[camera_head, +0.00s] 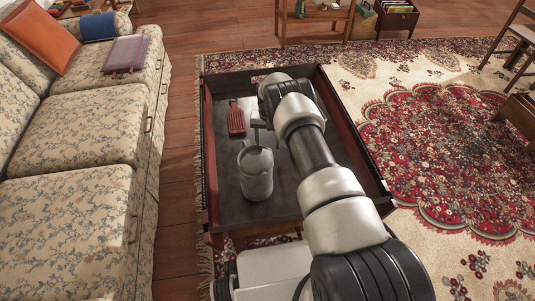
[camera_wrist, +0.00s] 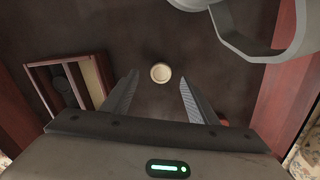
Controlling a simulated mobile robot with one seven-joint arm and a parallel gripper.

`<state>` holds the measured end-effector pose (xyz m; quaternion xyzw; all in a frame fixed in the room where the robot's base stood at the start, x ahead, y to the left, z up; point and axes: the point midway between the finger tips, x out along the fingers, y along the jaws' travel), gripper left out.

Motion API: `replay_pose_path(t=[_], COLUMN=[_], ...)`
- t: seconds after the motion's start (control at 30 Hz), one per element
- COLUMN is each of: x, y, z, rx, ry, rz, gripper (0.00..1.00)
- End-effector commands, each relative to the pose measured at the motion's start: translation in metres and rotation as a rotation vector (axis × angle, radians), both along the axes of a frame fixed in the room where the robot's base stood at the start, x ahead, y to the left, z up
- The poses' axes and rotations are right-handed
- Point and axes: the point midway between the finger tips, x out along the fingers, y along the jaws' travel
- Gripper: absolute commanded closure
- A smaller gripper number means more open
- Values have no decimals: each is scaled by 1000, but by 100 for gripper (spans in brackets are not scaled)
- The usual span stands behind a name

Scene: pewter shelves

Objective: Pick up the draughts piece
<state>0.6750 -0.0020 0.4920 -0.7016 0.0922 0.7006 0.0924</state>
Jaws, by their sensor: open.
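The draughts piece (camera_wrist: 160,72) is a small, round, cream-coloured disc. In the wrist view it lies flat on the dark surface, just beyond and between the two fingertips. My gripper (camera_wrist: 157,85) is open and empty, with its fingers on either side of the line to the piece and apart from it. In the head view I cannot make out the piece; my arm covers part of the tray-like table (camera_head: 226,207).
A grey metal jug (camera_head: 256,175) stands on the table; its handle (camera_wrist: 290,45) shows close by at upper right in the wrist view. A red brush-like object (camera_head: 236,118) lies farther back. A small wooden box (camera_wrist: 40,75) is at left. Raised rims border the table; a sofa (camera_head: 85,125) stands left.

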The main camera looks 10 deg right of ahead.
Motion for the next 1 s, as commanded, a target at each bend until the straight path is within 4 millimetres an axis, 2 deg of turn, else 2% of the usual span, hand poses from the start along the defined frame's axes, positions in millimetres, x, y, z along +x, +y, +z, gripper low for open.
replay_pose_path(t=[0.03, 0.2, 0.3, 0.53, 0.57, 0.8, 1.0], x=[-1, 1, 1, 1, 1, 1, 1], y=[1, 3, 3, 2, 2, 3, 2], z=[-14, -37, -43, -43, -43, -43, -43], rx=[0, 0, 0, 0, 0, 0, 0], ry=[2, 1, 1, 1, 1, 1, 1], rz=[1, 0, 0, 0, 0, 0, 0], gripper=[46, 46, 46, 46, 48, 89, 90])
